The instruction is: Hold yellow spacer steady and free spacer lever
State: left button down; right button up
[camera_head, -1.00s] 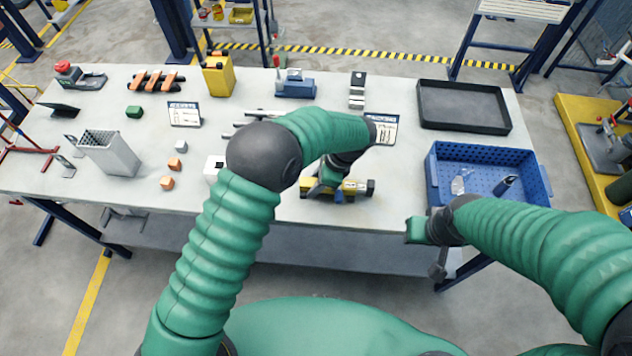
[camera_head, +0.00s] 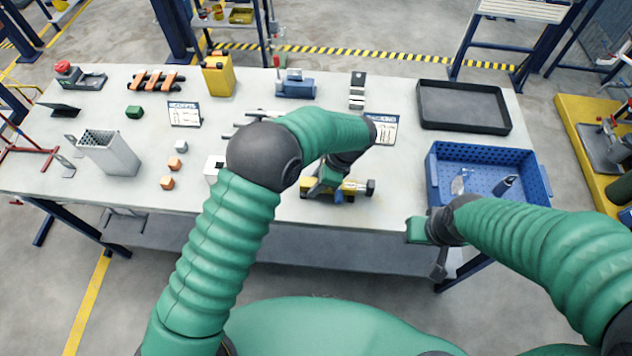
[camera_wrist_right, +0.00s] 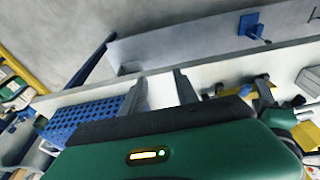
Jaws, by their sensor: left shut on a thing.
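The yellow spacer (camera_head: 357,186) lies near the front edge of the table, with dark end pieces and a small blue part, likely its lever (camera_head: 338,196), at its front. My left gripper (camera_head: 331,181) is shut on the spacer from above and hides its middle. The yellow spacer (camera_wrist_right: 262,92) also shows at the right of the right wrist view, partly hidden. My right gripper (camera_head: 438,264) hangs in front of the table edge, to the right of the spacer. Its two fingers (camera_wrist_right: 160,90) stand apart with nothing between them.
A blue perforated bin (camera_head: 436,176) with a few small items stands at the table's right, close to my right arm. A black tray (camera_head: 463,126) lies behind it. A grey holder (camera_head: 112,158) and small blocks (camera_head: 168,182) are at left.

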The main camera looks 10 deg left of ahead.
jog(key=shift+s+d+f, duration=0.1)
jog(key=shift+s+f, duration=0.1)
jog(key=shift+f, duration=0.05)
jog(key=c, duration=0.4)
jog(key=s+f+g, duration=0.1)
jog(key=f+m, duration=0.1)
jog(key=s+d+f+g, duration=0.1)
jog(key=f, duration=0.1)
jog(key=shift+s+d+g+y, duration=0.1)
jog(key=shift+s+g+y, duration=0.2)
jog(key=shift+s, duration=0.05)
grip_shut()
jog(key=s+a+f+m+g+y, duration=0.5)
jog(key=s+f+m+y, duration=0.1)
jog(key=s+f+y, duration=0.25)
jog(key=w+a+m+t+y, duration=0.2)
jog(key=w+m+t, duration=0.3)
jog(key=m+t, duration=0.3)
jog(key=w+a+f+m+t+y, duration=0.1)
jog(key=w+m+t+y, duration=0.3)
jog(key=m+t, duration=0.4)
jog(key=w+t, duration=0.1)
jog(key=t, duration=0.5)
jog(key=shift+w+a+f+m+t, duration=0.3)
jog(key=shift+a, duration=0.05)
